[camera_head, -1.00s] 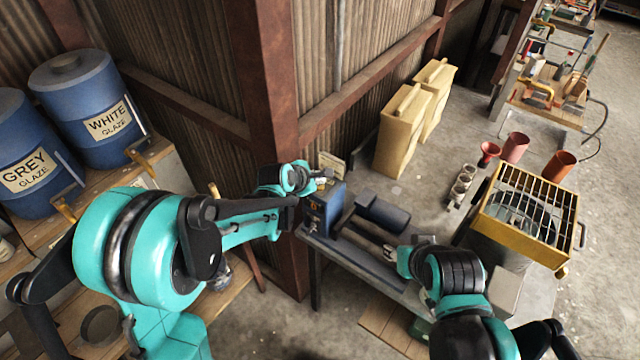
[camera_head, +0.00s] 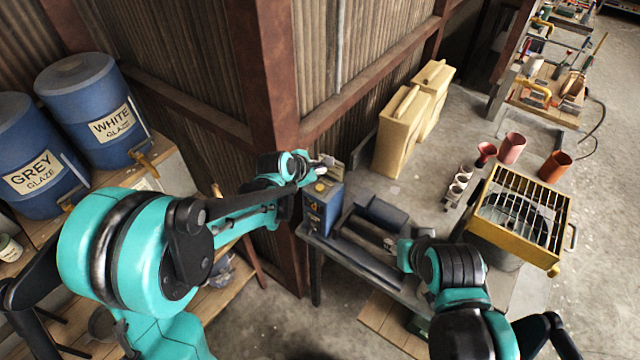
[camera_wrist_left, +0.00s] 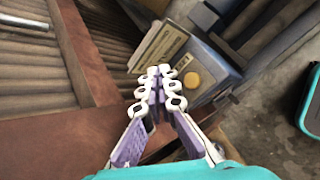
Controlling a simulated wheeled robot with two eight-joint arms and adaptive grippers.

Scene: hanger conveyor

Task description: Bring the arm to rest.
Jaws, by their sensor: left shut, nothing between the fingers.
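My left gripper (camera_head: 328,162) is at the end of the teal left arm, beside the rusty corner post and over the blue control box. In the left wrist view its fingers (camera_wrist_left: 160,72) are shut together with nothing between them. The blue box (camera_head: 321,207) stands at the near left end of the bench, with a yellow button (camera_wrist_left: 192,79) on top. In the head view my right arm reaches over the bench, and its gripper (camera_head: 389,243) is mostly hidden behind its own wrist.
Blue drums labelled white glaze (camera_head: 85,110) and grey glaze (camera_head: 35,160) stand on the left shelf. The rusty post (camera_head: 268,110) is close to my left arm. A yellow grated unit (camera_head: 560,262), red cups (camera_head: 512,148) and cream panels (camera_head: 400,135) stand to the right.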

